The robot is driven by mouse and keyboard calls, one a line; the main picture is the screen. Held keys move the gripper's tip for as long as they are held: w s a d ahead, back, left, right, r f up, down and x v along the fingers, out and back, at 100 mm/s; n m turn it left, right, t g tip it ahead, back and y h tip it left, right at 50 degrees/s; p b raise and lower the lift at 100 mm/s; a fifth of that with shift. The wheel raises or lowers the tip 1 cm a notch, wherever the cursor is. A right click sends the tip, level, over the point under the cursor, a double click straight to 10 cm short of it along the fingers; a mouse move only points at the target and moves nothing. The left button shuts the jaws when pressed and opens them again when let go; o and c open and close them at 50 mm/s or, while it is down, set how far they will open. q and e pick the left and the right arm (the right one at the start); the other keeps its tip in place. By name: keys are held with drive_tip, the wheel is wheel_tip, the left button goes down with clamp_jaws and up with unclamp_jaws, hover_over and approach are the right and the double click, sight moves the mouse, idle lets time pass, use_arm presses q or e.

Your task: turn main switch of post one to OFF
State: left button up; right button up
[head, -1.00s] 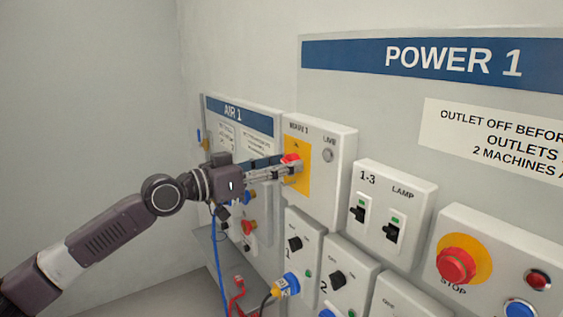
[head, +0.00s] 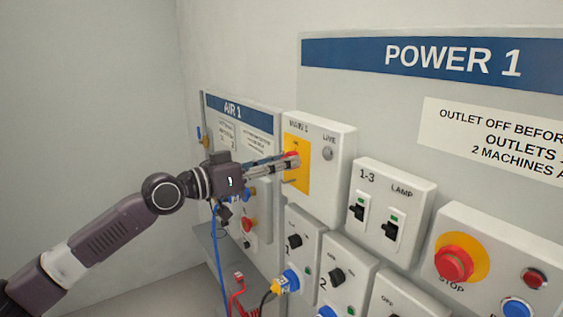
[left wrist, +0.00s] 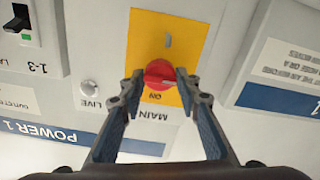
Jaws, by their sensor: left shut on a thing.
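The main switch is a red rotary knob (head: 291,154) on a yellow plate (head: 298,182) of the grey MAIN 1 box (head: 330,175). In the left wrist view the scene is upside down; the red knob (left wrist: 159,73) sits on the yellow plate (left wrist: 166,28) near the word ON, with a pale mark on its face. My left gripper (head: 290,160) is at the knob, and its two fingertips (left wrist: 160,76) are on either side of it, shut on it. In the head view the fingers partly cover the knob. My right gripper is out of view.
A round LIVE lamp (head: 328,154) is on the same box. The 1-3 breaker box (head: 392,195) and red stop button (head: 454,263) stand to the right. Outlet boxes with dark knobs and plugs are below. The AIR 1 panel (head: 262,123) is behind the left arm.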

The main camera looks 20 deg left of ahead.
use_arm(q)
drive_tip(key=o, duration=1.1)
drive_tip(key=shift+o, duration=0.2)
drive_tip(key=v, duration=1.2)
drive_tip(key=shift+a, duration=0.1)
